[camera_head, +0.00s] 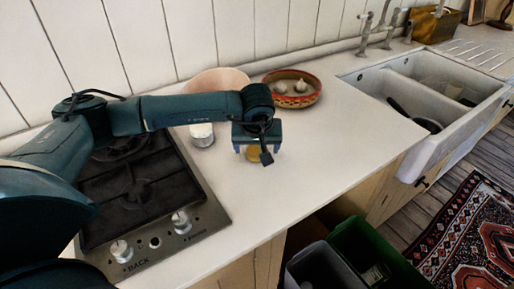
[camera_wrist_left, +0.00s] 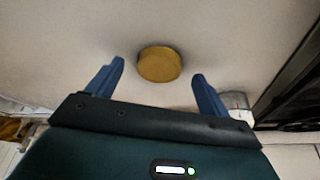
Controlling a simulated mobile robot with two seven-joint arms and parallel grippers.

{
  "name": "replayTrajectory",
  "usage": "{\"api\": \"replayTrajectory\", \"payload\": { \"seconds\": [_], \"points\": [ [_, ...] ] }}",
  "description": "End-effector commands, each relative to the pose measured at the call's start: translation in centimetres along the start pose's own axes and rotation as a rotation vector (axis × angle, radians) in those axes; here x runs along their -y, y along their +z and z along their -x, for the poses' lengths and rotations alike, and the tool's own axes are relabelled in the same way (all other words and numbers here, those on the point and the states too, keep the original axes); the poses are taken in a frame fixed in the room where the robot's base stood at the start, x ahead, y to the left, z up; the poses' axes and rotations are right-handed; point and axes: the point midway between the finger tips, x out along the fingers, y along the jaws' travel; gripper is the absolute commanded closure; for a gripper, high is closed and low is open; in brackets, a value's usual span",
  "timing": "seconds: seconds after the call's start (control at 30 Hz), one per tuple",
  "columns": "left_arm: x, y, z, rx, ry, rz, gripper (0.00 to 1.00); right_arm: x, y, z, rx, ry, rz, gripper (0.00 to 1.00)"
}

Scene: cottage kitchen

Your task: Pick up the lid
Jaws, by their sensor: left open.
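The lid is a small round yellow-brown disc (camera_wrist_left: 159,65) lying flat on the white counter. In the head view the lid (camera_head: 254,156) shows just below my left gripper (camera_head: 257,150), partly hidden by it. In the left wrist view, my left gripper (camera_wrist_left: 159,85) has its two blue fingers spread wide, with the lid beyond and between the fingertips. The fingers do not touch the lid. My right gripper is not in view.
A white-and-clear jar (camera_head: 202,134) stands left of the gripper, near the gas hob (camera_head: 215,205). A pink bowl (camera_head: 222,76) and a patterned bowl (camera_head: 310,98) with garlic-like bulbs stand behind. The sink (camera_head: 450,125) is right. The counter's front middle is clear.

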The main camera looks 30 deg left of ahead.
Motion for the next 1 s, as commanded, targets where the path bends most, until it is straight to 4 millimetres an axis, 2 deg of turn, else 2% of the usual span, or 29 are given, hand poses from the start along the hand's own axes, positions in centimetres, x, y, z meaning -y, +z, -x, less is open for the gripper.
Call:
{"api": "replayTrajectory", "payload": {
  "seconds": [0.1,0.33,0.9,1.0],
  "points": [
    [0.01,0.08,-0.93,0.001,-0.001,-0.002,0.20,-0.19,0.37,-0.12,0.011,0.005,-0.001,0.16],
    [-0.02,0.06,-1.04,0.000,0.000,-0.002,0.20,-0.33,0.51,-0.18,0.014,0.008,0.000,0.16],
    [-0.01,0.04,-0.98,0.000,0.000,-0.001,0.67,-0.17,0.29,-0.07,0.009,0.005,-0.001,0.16],
    [-0.01,0.04,-0.98,0.000,0.001,-0.001,0.67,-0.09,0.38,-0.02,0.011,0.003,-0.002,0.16]
  ]
}}
